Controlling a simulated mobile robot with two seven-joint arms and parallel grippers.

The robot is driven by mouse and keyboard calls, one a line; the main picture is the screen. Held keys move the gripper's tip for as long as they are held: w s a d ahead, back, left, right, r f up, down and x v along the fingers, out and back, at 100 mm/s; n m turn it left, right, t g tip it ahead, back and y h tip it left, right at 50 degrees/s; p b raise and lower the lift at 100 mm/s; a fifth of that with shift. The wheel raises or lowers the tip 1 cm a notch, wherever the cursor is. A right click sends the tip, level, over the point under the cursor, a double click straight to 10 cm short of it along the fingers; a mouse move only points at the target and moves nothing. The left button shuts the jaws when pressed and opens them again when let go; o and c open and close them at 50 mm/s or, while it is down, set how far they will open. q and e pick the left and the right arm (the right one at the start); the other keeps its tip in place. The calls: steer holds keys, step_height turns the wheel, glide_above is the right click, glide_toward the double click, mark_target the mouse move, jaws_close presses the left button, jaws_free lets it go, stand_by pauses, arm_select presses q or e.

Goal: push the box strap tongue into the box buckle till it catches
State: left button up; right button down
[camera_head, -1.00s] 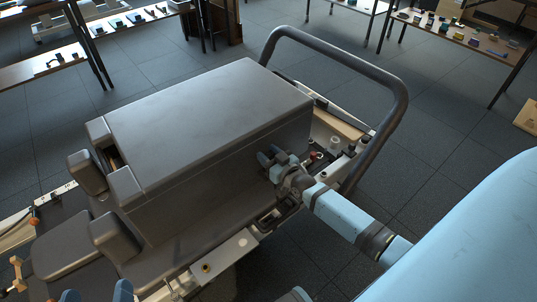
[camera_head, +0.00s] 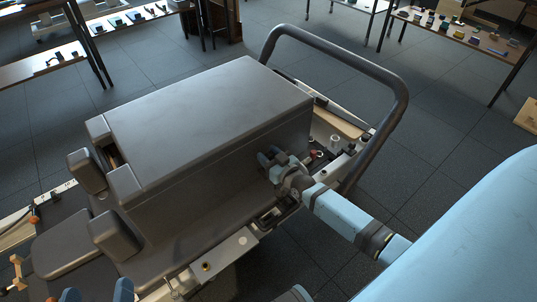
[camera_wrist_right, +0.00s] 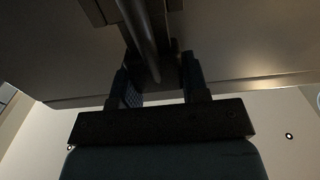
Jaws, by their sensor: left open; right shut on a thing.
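My right gripper (camera_head: 270,158) is against the right-hand side of the large grey box (camera_head: 205,110), low down. In the right wrist view its two fingers (camera_wrist_right: 160,85) are closed around a dark, narrow piece (camera_wrist_right: 146,45), seemingly the strap tongue, too dark to be sure. A dark block (camera_wrist_right: 98,10) at the top of that view may be part of the buckle. I cannot tell whether tongue and buckle touch. In the head view the tongue and buckle cannot be made out. My left gripper (camera_head: 96,294) shows two spread blue fingertips at the bottom left edge, open and empty.
A thick grey hoop bar (camera_head: 400,90) rises behind my right gripper. A light rail (camera_head: 225,252) runs along the near side. Tables with small items stand at the back.

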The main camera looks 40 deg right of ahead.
steer(key=shift+f+b, duration=0.6)
steer(key=shift+f, duration=0.65)
arm_select(q)
steer(key=shift+f, duration=0.65)
arm_select(e)
steer(key=c, duration=0.5)
jaws_free()
steer(key=shift+c, duration=0.2)
arm_select(q)
steer(key=shift+r, duration=0.1)
arm_select(e)
steer(key=shift+s+r+p, duration=0.1)
steer(key=shift+s+p, duration=0.25)
steer(key=shift+s, duration=0.35)
arm_select(q)
steer(key=shift+s+a+f+g+y+p, duration=0.15)
steer(key=shift+a+f+g+y+p, duration=0.1)
steer(key=shift+a+f+g+p, duration=0.25)
steer(key=shift+s+a+f+g+y+p, duration=0.25)
steer(key=shift+f+p, duration=0.2)
steer(key=shift+f, duration=0.3)
steer(key=shift+s+a+f+g+y+p, duration=0.1)
steer(key=shift+a+f+g+y+p, duration=0.15)
steer(key=shift+f+g+y+p, duration=0.25)
arm_select(e)
steer(key=s+d, duration=0.1)
steer(key=s, duration=1.1)
steer(key=shift+s, duration=0.2)
arm_select(q)
steer(key=shift+f, duration=0.1)
